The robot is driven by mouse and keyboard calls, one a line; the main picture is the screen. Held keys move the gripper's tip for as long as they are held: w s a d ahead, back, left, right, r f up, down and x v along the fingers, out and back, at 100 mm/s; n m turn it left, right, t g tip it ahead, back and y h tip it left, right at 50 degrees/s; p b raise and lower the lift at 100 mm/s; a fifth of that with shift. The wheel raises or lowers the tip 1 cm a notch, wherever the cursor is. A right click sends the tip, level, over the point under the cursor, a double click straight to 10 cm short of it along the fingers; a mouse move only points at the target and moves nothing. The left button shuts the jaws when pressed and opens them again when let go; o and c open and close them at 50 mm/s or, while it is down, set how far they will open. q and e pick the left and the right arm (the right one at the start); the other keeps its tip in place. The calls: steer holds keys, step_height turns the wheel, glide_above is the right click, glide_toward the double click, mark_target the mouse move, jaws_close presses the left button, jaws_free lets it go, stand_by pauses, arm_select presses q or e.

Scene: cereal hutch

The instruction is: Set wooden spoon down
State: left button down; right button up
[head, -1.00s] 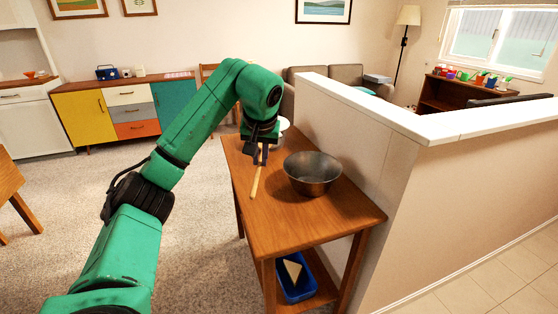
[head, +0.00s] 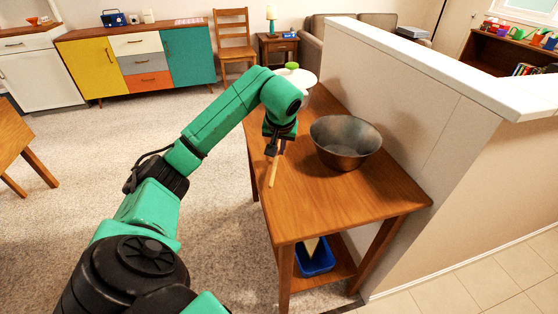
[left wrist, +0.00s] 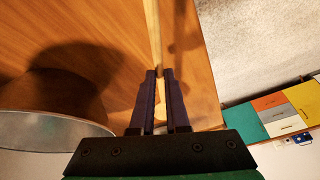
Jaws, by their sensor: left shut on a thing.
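My left gripper (head: 272,150) is shut on the wooden spoon (head: 274,173), over the near-left part of the wooden table (head: 335,205). The spoon is a thin, pale stick that slants down from the fingers, left of the metal bowl (head: 345,142). In the left wrist view, the fingers (left wrist: 160,72) close around the spoon (left wrist: 154,28), which runs up the picture. A dark shadow strip lies beside it on the tabletop (left wrist: 105,25). I cannot tell whether the spoon touches the table. My right gripper is out of view.
A white round thing with a green top (head: 299,76) stands at the table's far end. A low wall (head: 420,110) runs along the table's right side. A blue bin (head: 316,259) sits on the lower shelf. The front of the tabletop is clear.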

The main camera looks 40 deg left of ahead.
mark_target(278, 156)
arm_select(q)
steer(key=f, duration=0.3)
steer(key=shift+s+d, duration=0.1)
steer(key=shift+d, duration=0.1)
steer(key=shift+a+f, duration=0.15)
steer(key=shift+f, duration=0.25)
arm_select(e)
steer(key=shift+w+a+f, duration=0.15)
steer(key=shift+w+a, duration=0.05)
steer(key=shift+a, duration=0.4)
arm_select(q)
steer(key=c, duration=0.9)
jaws_free()
steer(key=shift+f, duration=0.1)
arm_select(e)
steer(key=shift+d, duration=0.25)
arm_select(q)
steer(key=shift+r, duration=0.2)
steer(key=p+v, duration=0.1)
steer(key=v, duration=1.1)
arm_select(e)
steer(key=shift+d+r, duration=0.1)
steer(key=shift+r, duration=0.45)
